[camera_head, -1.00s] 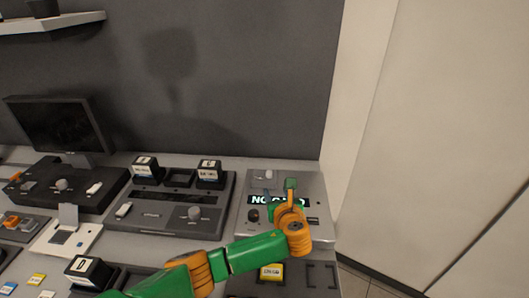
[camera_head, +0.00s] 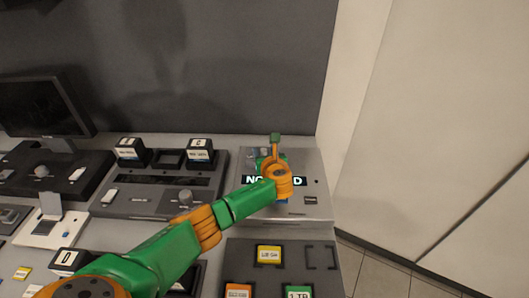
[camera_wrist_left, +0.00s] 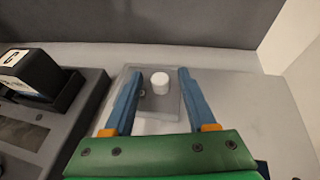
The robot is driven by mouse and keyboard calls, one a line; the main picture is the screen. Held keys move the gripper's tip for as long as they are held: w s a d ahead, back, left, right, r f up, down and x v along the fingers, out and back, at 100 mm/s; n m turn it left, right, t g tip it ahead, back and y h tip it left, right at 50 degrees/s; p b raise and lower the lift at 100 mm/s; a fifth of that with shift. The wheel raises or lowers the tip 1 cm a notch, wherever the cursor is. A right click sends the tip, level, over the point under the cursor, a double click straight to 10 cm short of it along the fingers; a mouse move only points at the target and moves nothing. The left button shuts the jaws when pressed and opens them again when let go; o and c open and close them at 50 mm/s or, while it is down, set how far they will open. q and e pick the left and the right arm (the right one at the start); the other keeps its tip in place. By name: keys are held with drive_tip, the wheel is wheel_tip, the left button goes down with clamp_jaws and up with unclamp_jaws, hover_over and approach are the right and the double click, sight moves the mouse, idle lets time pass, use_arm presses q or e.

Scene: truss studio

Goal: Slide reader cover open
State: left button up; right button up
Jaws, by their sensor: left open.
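The reader is a light grey box (camera_head: 308,218) at the right end of the desk, with a black display whose white lettering is partly hidden by my left arm. In the left wrist view a flat grey plate with a white round knob (camera_wrist_left: 160,83) lies on top of it, seemingly the cover (camera_wrist_left: 172,108). My left gripper (camera_wrist_left: 158,73) is open, its two blue fingers on either side of the knob with gaps on both sides. I cannot tell the fingertips' height above the plate. In the head view my wrist hides most of the fingers. My right gripper is not in view.
Left of the reader is a dark console (camera_head: 140,200) with black labelled blocks (camera_head: 200,150). In front is a dark tray (camera_head: 255,275) with coloured cards. A monitor (camera_head: 45,105) stands far left. A grey wall rises behind; open floor lies right of the desk.

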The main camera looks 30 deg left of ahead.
use_arm(q)
drive_tip(key=shift+s, duration=0.1)
drive_tip(key=shift+c, duration=0.3)
clamp_jaws()
drive_tip(key=shift+r, duration=0.1)
idle(0.5)
